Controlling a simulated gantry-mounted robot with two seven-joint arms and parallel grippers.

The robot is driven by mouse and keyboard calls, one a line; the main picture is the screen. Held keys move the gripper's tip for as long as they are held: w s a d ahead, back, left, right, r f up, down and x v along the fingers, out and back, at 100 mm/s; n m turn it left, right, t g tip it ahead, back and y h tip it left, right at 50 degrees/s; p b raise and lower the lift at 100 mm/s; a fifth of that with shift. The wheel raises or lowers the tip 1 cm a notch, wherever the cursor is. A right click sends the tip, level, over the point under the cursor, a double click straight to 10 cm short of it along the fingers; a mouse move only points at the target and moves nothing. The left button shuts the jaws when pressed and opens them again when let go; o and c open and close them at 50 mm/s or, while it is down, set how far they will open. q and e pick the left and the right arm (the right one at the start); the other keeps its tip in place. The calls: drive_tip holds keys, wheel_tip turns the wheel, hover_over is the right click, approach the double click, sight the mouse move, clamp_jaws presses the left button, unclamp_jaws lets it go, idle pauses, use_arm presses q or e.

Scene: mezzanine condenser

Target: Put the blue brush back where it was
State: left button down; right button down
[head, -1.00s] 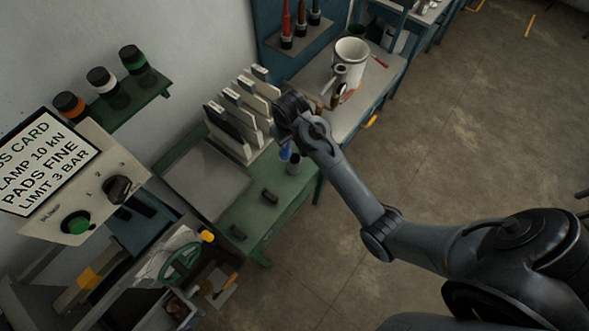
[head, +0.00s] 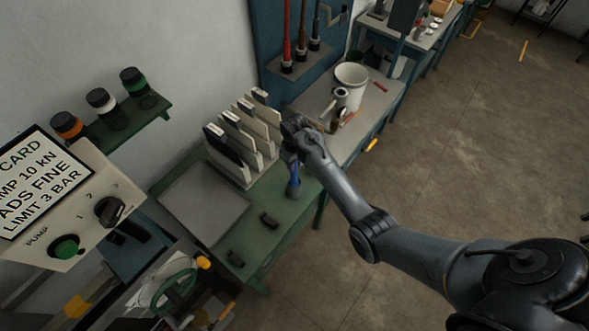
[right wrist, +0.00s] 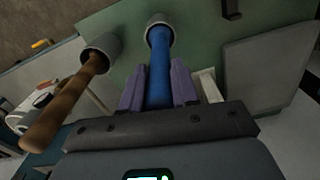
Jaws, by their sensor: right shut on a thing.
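The blue brush (head: 294,182) is upright below my right gripper (head: 292,163), over the green bench. In the right wrist view, the purple finger pads of my right gripper (right wrist: 157,85) are shut on the blue handle (right wrist: 159,65). The brush's far end meets a grey cup (right wrist: 160,21) and appears to be inside its mouth; I cannot tell whether it rests on the bottom. Beside it, a second grey cup (right wrist: 103,46) holds a wooden handle (right wrist: 68,98). My left gripper is not in view.
A rack of upright plates (head: 240,137) stands just left of my right gripper. A flat grey plate (head: 203,200) and small dark blocks (head: 269,220) lie on the green bench (head: 283,237).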

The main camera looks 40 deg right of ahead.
sight(294, 175)
wheel_tip(294, 175, down, 3)
drive_tip(key=shift+f, duration=0.2)
drive_tip(key=shift+f, duration=0.2)
drive_tip(key=c, duration=0.8)
unclamp_jaws()
drive_tip(key=shift+c, duration=0.2)
drive_tip(key=shift+r, duration=0.15)
